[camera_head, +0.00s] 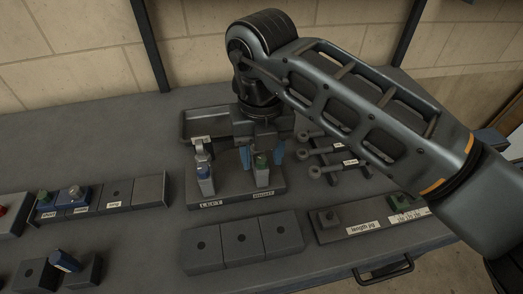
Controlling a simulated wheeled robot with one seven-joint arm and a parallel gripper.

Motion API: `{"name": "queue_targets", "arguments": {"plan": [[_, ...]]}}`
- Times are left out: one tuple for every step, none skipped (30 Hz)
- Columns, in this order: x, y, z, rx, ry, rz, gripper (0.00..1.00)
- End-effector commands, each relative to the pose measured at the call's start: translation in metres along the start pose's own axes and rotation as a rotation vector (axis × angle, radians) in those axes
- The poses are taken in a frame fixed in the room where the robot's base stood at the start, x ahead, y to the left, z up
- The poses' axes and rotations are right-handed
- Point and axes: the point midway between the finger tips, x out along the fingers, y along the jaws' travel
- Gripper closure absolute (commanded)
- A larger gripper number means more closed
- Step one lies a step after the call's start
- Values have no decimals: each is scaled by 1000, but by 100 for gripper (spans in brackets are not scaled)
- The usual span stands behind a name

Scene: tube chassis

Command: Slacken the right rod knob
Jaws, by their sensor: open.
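The right rod (262,178) stands upright on a dark chassis base (234,198), behind a label that seems to read RIGHT. A green part (262,160), apparently its knob, shows near its top. My gripper (261,154) points down over this rod, open. Its blue-tipped fingers are on the left and right of the green part; I cannot tell whether they touch it. My gripper's body hides what is behind the right rod.
A dark tray (190,125) lies behind the base. Rods with round ends (317,172) lie on a rack to the right. A three-hole block (241,240) and a length jig (340,237) are in front.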

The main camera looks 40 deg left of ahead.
Motion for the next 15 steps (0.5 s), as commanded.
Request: {"name": "queue_targets", "arguments": {"plan": [[0, 0, 0, 0, 0, 0, 52], [0, 0, 0, 0, 0, 0, 55], [0, 0, 0, 0, 0, 0, 59], [0, 0, 0, 0, 0, 0, 62], [0, 0, 0, 0, 0, 0, 65], [0, 0, 0, 0, 0, 0, 68], [0, 0, 0, 0, 0, 0, 71], [0, 0, 0, 0, 0, 0, 74], [0, 0, 0, 0, 0, 0, 78], [0, 0, 0, 0, 0, 0, 81], [0, 0, 0, 0, 0, 0, 84], [0, 0, 0, 0, 0, 0, 88], [0, 0, 0, 0, 0, 0, 91], [0, 0, 0, 0, 0, 0, 93], [0, 0, 0, 0, 0, 0, 97]]}}
